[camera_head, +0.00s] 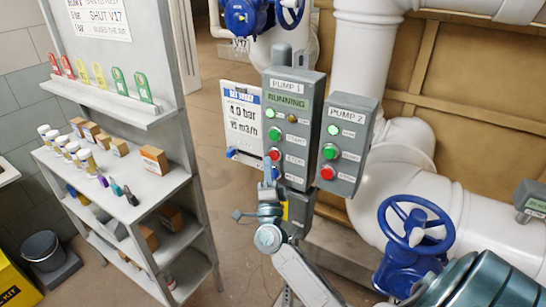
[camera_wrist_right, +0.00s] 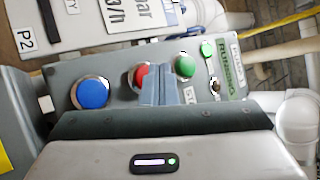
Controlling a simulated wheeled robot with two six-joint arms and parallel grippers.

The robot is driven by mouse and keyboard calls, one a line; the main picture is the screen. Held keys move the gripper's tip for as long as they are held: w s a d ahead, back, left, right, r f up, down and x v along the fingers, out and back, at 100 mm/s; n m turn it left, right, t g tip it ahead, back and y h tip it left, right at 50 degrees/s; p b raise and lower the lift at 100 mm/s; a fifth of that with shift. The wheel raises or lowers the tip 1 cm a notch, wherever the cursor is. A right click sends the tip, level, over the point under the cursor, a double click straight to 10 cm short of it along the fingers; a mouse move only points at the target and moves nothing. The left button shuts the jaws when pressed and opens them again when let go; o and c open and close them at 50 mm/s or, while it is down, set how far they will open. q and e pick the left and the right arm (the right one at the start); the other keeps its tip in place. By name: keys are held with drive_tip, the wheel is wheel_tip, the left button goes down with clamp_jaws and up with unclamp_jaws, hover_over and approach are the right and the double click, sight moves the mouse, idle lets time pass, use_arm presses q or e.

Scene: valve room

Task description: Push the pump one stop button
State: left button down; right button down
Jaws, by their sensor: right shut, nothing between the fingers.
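The pump 1 box (camera_head: 297,104) is grey, with a lit green "RUNNING" sign and a green button (camera_head: 274,133). Below the green button is a red button (camera_head: 273,154), the stop button by its place; it also shows in the right wrist view (camera_wrist_right: 137,73), partly covered by my fingers. A blue button (camera_wrist_right: 92,93) sits beside it in that view. My right gripper (camera_head: 267,170) is shut and empty, its fingertips at the red button's lower edge; it also shows in the wrist view (camera_wrist_right: 161,84). I cannot tell whether they touch. My left gripper is not in view.
The pump 2 box (camera_head: 345,130) stands close on the right, with its own green and red buttons. A gauge board (camera_head: 242,115) is on the left. A shelf (camera_head: 165,185) with jars and boxes is further left. A blue valve wheel (camera_head: 415,222) sits at right.

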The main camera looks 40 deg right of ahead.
drive_tip(key=shift+w+d+r, duration=0.1)
drive_tip(key=shift+d, duration=0.1)
drive_tip(key=shift+d, duration=0.2)
drive_tip(key=shift+w+d, duration=0.25)
drive_tip(key=shift+d, duration=0.15)
idle(0.9)
drive_tip(key=shift+s+a, duration=0.1)
drive_tip(key=shift+a, duration=0.05)
drive_tip(key=shift+s+a+p, duration=0.25)
drive_tip(key=shift+a+p, duration=0.05)
drive_tip(key=shift+a, duration=0.35)
drive_tip(key=shift+s+a, duration=0.3)
drive_tip(key=shift+a, duration=0.45)
drive_tip(key=shift+s+a, duration=0.35)
drive_tip(key=shift+a, duration=0.45)
drive_tip(key=shift+s+a, duration=0.3)
drive_tip(key=shift+a, duration=0.45)
